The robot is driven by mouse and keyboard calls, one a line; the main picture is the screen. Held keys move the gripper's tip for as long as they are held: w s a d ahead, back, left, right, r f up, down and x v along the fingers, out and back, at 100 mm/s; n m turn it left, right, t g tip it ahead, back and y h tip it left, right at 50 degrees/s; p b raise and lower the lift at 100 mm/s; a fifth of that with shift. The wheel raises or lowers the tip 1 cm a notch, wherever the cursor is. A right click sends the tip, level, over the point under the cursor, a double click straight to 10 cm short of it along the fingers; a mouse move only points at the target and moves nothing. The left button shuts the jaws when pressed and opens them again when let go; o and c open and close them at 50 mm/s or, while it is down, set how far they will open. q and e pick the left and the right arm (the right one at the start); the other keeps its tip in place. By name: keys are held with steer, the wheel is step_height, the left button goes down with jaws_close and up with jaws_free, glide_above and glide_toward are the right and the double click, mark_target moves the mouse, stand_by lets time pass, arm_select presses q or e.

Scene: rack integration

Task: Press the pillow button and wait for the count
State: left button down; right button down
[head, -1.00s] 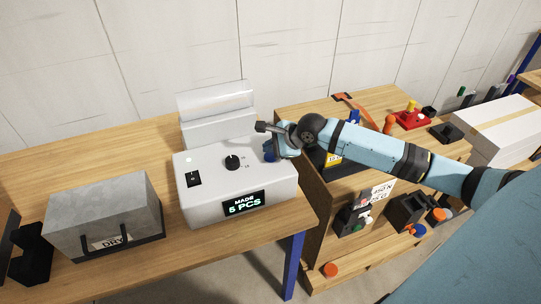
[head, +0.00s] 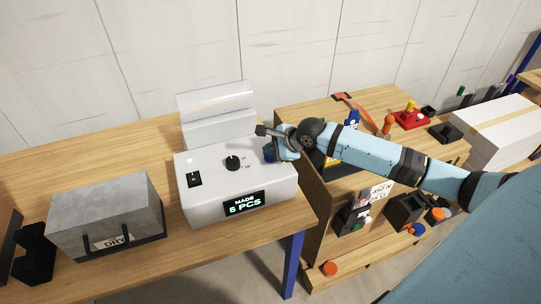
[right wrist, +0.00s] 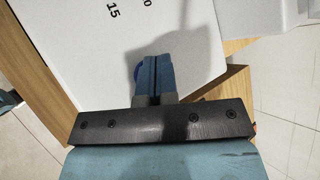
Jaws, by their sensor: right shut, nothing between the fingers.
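My right gripper (head: 270,154) is at the right side of the machine's top. In the right wrist view its blue fingers (right wrist: 154,75) are together with nothing between them, over the white top (right wrist: 80,50). A blue edge shows beside the left finger, perhaps a button under the fingertips; whether they touch it I cannot tell. The pillow button is not clearly visible. My left gripper is not in view.
A grey box (head: 100,215) labelled "DRY" sits left of the machine. A wooden bench (head: 300,110) to the right holds a red device with a yellow knob (head: 409,118) and other parts. Free table top lies behind the grey box.

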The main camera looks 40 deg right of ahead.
mark_target(270, 158)
steer(key=shift+f, duration=0.4)
stand_by(0.6)
steer(key=shift+p, duration=0.3)
steer(key=shift+r+p, duration=0.8)
steer(key=shift+p, duration=0.5)
steer(key=shift+r+p, duration=0.95)
steer(key=shift+r, duration=1.55)
